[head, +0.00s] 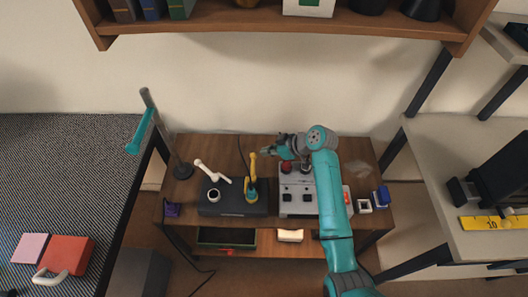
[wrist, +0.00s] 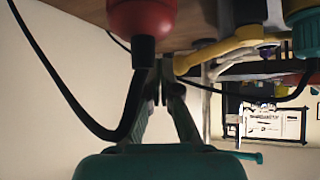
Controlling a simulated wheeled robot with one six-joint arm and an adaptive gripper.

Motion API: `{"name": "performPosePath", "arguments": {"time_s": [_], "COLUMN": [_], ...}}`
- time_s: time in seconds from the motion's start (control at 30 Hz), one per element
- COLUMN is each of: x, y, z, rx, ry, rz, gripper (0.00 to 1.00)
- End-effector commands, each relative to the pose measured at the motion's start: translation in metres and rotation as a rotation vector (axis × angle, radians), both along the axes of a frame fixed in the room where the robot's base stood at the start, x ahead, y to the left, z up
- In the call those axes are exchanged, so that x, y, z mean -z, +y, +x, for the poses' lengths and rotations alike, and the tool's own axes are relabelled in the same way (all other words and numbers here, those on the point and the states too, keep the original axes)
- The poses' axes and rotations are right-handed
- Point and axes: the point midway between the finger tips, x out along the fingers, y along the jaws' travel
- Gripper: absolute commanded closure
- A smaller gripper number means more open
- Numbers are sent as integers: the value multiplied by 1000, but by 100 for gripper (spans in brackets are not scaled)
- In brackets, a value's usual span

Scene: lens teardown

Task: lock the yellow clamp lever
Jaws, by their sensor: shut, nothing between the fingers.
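The yellow clamp lever (head: 252,168) stands nearly upright from a clamp on the right part of a dark base block (head: 225,209). In the wrist view the yellow lever (wrist: 222,52) runs sideways, its end close to the right of my fingers. My gripper (head: 266,151) is shut and empty, just right of the lever's top in the head view. In the wrist view my gripper (wrist: 162,72) has its fingertips together. I cannot tell whether they touch the lever. A white lever (head: 213,172) leans up to the left on the same block.
A grey control box (head: 298,208) stands right of the block, under my arm. A red bulb-like part (wrist: 140,18) with a black cable hangs close to my fingers in the wrist view. A lamp post (head: 166,135) stands at the left. The wooden table's (head: 375,165) back right is mostly clear.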

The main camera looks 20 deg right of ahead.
Motion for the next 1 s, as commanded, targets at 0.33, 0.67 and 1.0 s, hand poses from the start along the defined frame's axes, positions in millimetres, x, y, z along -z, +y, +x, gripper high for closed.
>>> {"name": "performPosePath", "arguments": {"time_s": [0.33,0.67,1.0], "x": [-45,-65,-65], "y": [-40,-58,-58], "z": [-33,-48,-49], "rx": [2,1,0], "ry": [-2,0,1], "rz": [-1,-1,-1], "gripper": [100,100,100]}}
